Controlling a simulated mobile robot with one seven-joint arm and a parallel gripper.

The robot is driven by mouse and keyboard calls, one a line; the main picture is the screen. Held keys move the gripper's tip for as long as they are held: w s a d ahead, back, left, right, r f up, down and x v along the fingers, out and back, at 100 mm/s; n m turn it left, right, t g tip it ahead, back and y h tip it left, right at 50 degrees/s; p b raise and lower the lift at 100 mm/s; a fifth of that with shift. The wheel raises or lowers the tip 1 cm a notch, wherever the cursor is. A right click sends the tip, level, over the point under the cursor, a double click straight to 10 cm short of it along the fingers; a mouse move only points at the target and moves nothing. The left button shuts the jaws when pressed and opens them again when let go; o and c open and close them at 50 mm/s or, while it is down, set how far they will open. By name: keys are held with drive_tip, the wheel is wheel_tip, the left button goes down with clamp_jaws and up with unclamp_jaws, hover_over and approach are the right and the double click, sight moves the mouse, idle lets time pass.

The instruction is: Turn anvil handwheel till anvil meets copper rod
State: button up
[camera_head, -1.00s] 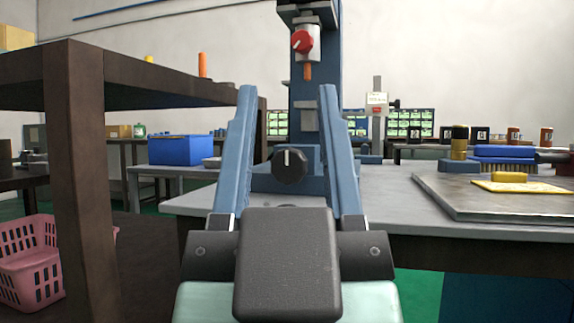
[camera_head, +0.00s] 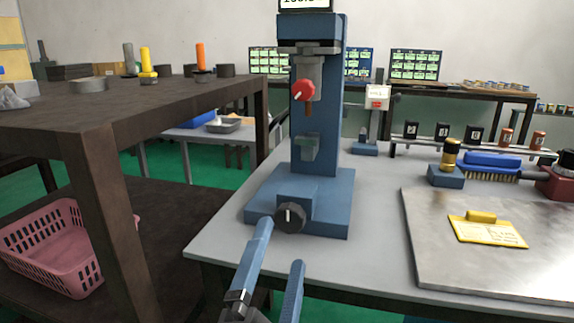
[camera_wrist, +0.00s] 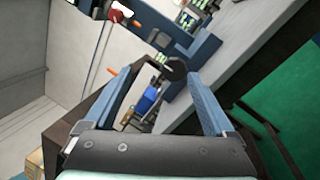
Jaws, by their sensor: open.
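The anvil handwheel (camera_head: 290,217) is a black knob with a white mark on the front of the blue stand's base (camera_head: 330,212). The copper rod (camera_head: 308,109) points down under a grey holder with a red knob (camera_head: 303,90). The grey-green anvil (camera_head: 307,147) sits below it on the column, with a visible gap between them. My gripper (camera_head: 280,246) is open and empty, its blue fingers just in front of and below the handwheel. In the wrist view the handwheel (camera_wrist: 174,69) shows beyond and between the fingertips; I cannot tell whether they touch it.
The stand is on a grey bench (camera_head: 225,240). A metal plate (camera_head: 430,255) with a yellow tag (camera_head: 487,230) lies to the right. A dark brown table (camera_head: 130,108) stands close on the left, with a pink basket (camera_head: 55,250) below it.

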sight(288, 219)
drive_tip(key=w+n+g+p, duration=0.1)
drive_tip(key=w+n+p, duration=0.1)
drive_tip(key=w+n, duration=0.1)
drive_tip(key=w+n+g+p, duration=0.1)
drive_tip(key=w+n+p, duration=0.2)
drive_tip(key=n, duration=0.2)
drive_tip(key=w+d+f+n+p, duration=0.1)
drive_tip(key=w+n+p, duration=0.2)
drive_tip(key=shift+w+n+g+h, duration=0.25)
drive_tip(key=shift+n+g+h, duration=0.05)
drive_tip(key=shift+n+g, duration=0.1)
idle(0.4)
drive_tip(key=c, duration=1.4)
drive_tip(key=shift+o, duration=0.2)
drive_tip(key=shift+m, duration=0.4)
